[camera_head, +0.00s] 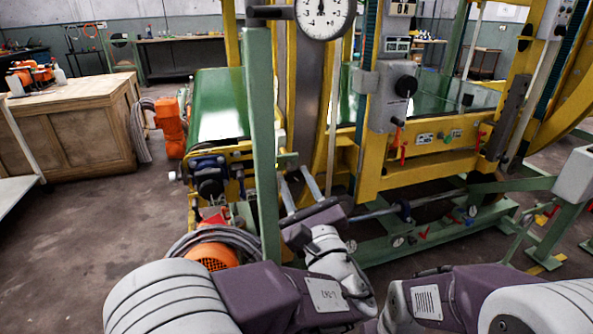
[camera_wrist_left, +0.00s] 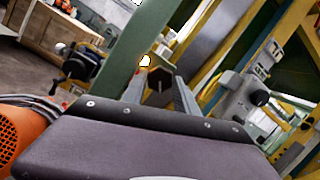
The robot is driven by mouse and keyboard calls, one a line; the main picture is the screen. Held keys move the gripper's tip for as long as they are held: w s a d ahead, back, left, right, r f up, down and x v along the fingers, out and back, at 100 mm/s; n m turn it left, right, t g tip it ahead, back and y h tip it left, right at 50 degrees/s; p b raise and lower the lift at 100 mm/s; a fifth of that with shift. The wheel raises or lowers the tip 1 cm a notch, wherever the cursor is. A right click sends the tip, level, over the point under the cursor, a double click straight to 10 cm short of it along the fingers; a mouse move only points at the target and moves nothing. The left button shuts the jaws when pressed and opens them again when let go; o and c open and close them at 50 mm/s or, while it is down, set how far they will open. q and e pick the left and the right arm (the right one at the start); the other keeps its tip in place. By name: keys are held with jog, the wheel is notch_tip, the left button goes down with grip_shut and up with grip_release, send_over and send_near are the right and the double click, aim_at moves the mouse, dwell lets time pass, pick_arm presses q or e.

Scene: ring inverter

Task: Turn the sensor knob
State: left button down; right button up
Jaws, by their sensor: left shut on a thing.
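My left gripper (camera_head: 293,178) reaches forward beside the green upright post, its two pale fingers pointing at the machine. In the left wrist view, its fingers (camera_wrist_left: 159,76) stand on both sides of a small dark, roughly hexagonal piece, which I take to be the sensor knob (camera_wrist_left: 158,84). The gripper is shut on this piece; its mount is mostly hidden. In the head view I cannot make the knob out clearly. My right arm comes in at the lower right, but its gripper is not in view.
The green post (camera_head: 262,130) stands close to my left gripper. A round dial gauge (camera_head: 322,14) is above. A grey box with a black knob (camera_head: 406,86) is at right. An orange motor (camera_head: 211,257) and hoses lie low at left. A wooden crate (camera_head: 72,130) stands far left.

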pick_arm(q)
jog(key=shift+m+p, duration=0.9)
jog(key=shift+m, duration=0.1)
jog(key=c, duration=1.2)
grip_release()
